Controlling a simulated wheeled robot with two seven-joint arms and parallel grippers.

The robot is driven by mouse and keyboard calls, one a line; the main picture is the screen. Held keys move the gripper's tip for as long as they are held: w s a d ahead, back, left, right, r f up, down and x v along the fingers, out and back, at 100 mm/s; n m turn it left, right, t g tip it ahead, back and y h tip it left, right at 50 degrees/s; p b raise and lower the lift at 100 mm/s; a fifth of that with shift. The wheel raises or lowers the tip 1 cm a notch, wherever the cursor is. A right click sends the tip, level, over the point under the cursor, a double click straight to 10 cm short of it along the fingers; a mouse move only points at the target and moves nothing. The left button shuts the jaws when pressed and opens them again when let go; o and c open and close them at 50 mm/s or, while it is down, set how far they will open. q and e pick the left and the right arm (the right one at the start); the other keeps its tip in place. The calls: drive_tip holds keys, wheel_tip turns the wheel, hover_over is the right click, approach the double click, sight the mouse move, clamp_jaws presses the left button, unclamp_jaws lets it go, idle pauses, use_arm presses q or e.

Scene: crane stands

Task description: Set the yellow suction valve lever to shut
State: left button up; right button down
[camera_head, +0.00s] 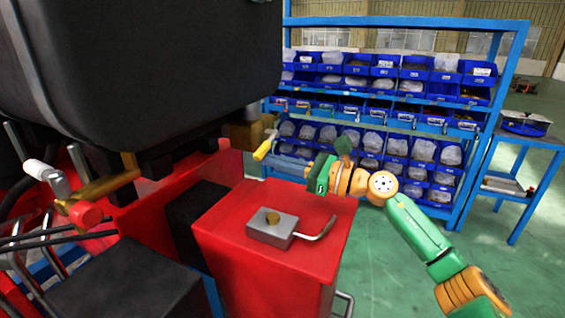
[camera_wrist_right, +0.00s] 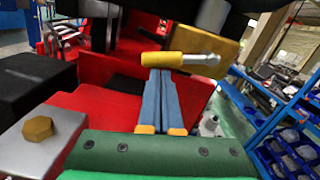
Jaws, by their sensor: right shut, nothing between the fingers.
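The yellow suction valve lever (camera_head: 263,149) sticks out below a brass valve body (camera_head: 247,133) at the right end of the black tank. In the right wrist view the lever's yellow sleeve (camera_wrist_right: 176,59) lies crosswise, with a metal rod leading right to the brass block (camera_wrist_right: 205,42). My right gripper (camera_head: 270,158) is beside the lever, its blue-grey fingers pointing left. In the wrist view its fingers (camera_wrist_right: 160,75) are together and empty, with their tips just below the yellow sleeve. I cannot tell whether they touch it. My left gripper is not in view.
A red box (camera_head: 235,220) below carries a grey block (camera_head: 272,228) with a brass bolt and a bent metal handle. The black tank (camera_head: 150,70) overhangs at upper left. A blue rack of bins (camera_head: 400,120) stands behind. Green floor is open at right.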

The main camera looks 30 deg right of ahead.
drive_tip(key=shift+s+a+r+m, duration=0.1)
drive_tip(key=shift+r+m, duration=0.35)
drive_tip(key=shift+m, duration=0.05)
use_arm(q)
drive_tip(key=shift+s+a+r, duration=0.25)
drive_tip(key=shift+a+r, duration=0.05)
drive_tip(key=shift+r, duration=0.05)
use_arm(e)
drive_tip(key=shift+a+r, duration=0.1)
drive_tip(key=shift+r, duration=0.1)
drive_tip(key=shift+s, duration=0.1)
